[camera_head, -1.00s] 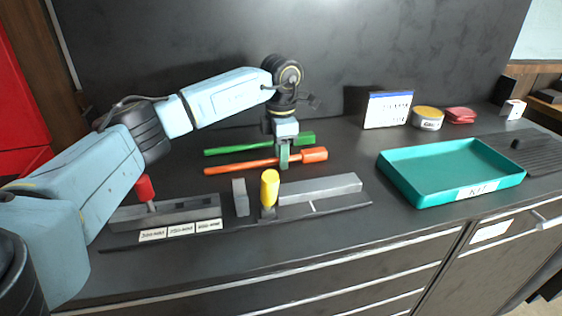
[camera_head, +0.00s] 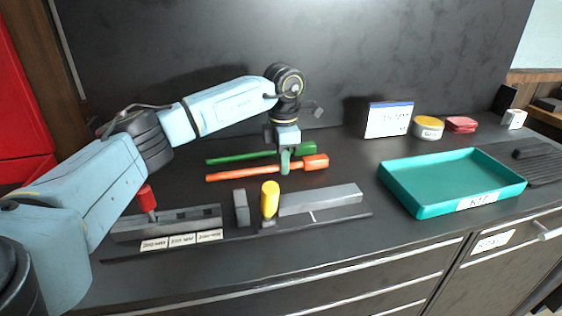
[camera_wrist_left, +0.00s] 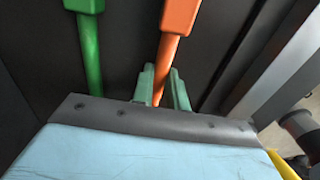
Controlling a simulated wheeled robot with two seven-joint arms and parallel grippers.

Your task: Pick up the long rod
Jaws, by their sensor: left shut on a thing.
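An orange rod (camera_head: 245,173) with a thick orange block at its right end lies on the dark bench top, left of centre in the head view. A green rod (camera_head: 235,157) with a green block end lies just behind it, roughly parallel. My left gripper (camera_head: 285,163) points down from above, with its green fingers shut on the orange rod close to its thick end. In the left wrist view the orange rod (camera_wrist_left: 168,55) passes between the fingers (camera_wrist_left: 162,90), and the green rod (camera_wrist_left: 91,60) lies apart to the left. My right gripper does not show.
In front stand a grey slotted block with labels (camera_head: 180,240), a red-handled tool (camera_head: 146,198), a small grey block (camera_head: 241,207), a yellow-handled tool (camera_head: 270,198) and a long grey bar (camera_head: 320,199). A teal tray (camera_head: 400,190) is at right. A dark wall stands behind.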

